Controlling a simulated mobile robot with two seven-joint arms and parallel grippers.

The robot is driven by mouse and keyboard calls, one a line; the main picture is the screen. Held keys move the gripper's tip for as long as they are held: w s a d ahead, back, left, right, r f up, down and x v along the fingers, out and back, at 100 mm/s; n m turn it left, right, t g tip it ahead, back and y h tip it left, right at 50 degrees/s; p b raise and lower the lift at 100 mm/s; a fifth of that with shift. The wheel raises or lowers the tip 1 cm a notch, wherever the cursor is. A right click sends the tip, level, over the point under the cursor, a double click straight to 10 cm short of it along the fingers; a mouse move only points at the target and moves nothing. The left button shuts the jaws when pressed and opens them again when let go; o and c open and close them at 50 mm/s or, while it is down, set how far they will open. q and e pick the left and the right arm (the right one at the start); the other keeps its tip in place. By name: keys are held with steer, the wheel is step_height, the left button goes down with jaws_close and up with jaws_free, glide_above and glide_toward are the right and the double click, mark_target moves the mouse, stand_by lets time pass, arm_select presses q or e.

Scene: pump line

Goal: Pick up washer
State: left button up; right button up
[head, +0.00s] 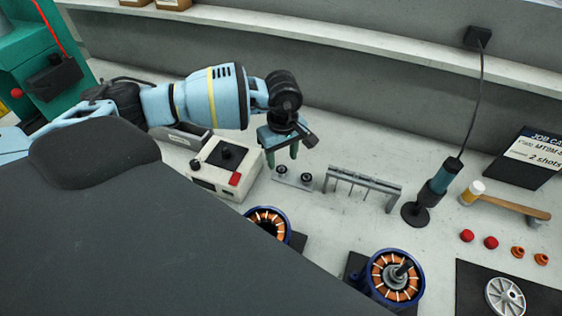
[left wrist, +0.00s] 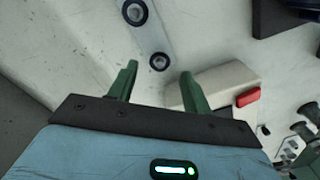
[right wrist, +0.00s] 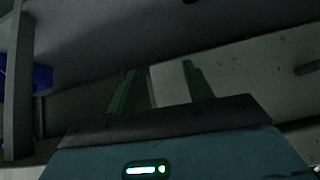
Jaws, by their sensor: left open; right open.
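Two dark ring-shaped pieces that look like washers sit on a small flat metal plate (head: 293,177). One washer (head: 281,169) is at the plate's left and the other washer (head: 307,177) at its right. My left gripper (head: 282,156) points down over the left end of the plate, open and empty. In the left wrist view, the nearer washer (left wrist: 159,62) lies just beyond the space between the fingertips, and the farther washer (left wrist: 135,12) is near the top edge. My right gripper (right wrist: 160,70) is open and empty in a dark area, with no washer in view.
A white box with a red button (head: 222,168) stands left of the plate, a grey rack (head: 362,185) right of it. Two motor stators with copper windings (head: 268,220) (head: 396,277) stand in front. A teal tool (head: 437,185), hammer (head: 510,206) and job card (head: 530,152) are farther right.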

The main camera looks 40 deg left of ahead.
mark_target(283, 167)
arm_select(q)
steer(key=shift+w+f, duration=0.1)
steer(key=shift+f, duration=1.45)
steer(key=shift+f, duration=0.25)
steer(key=c, duration=0.8)
